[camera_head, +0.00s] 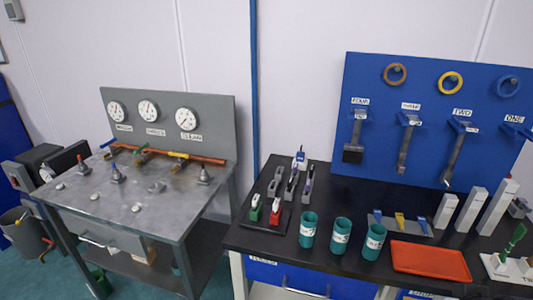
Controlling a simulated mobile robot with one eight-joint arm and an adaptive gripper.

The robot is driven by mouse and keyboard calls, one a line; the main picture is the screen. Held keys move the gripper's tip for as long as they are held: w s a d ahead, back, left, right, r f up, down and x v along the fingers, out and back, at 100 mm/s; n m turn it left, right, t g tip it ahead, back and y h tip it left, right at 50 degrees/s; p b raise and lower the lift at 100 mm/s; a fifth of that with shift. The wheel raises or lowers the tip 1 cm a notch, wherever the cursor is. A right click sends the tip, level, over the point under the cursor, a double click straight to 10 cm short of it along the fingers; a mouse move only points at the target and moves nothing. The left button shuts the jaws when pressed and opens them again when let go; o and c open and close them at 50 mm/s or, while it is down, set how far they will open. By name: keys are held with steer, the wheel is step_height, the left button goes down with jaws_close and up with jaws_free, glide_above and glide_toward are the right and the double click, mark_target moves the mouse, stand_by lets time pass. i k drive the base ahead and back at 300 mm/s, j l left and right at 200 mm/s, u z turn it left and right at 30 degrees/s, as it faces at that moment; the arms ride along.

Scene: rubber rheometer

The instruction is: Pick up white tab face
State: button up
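I cannot tell for sure which thing is the white tab face. Several small white items show in the head view. Small white discs (95,196) lie on the grey bench at the left. White upright blocks (471,208) of rising height stand at the right of the black bench. My gripper is not in view.
The grey bench (125,222) carries a gauge panel (215,108) and valves. The black bench (300,255) holds three green cups (341,236), an orange tray (430,261) and a rack with red and green pieces (265,213). A blue board (385,100) with hanging tools stands behind.

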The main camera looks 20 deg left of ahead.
mark_target(278, 202)
steer(key=i+j, duration=0.25)
steer(key=j, duration=0.15)
steer(key=i+j, duration=0.45)
steer(key=j, duration=0.3)
steer(key=i+j, duration=0.25)
steer(key=j, duration=0.1)
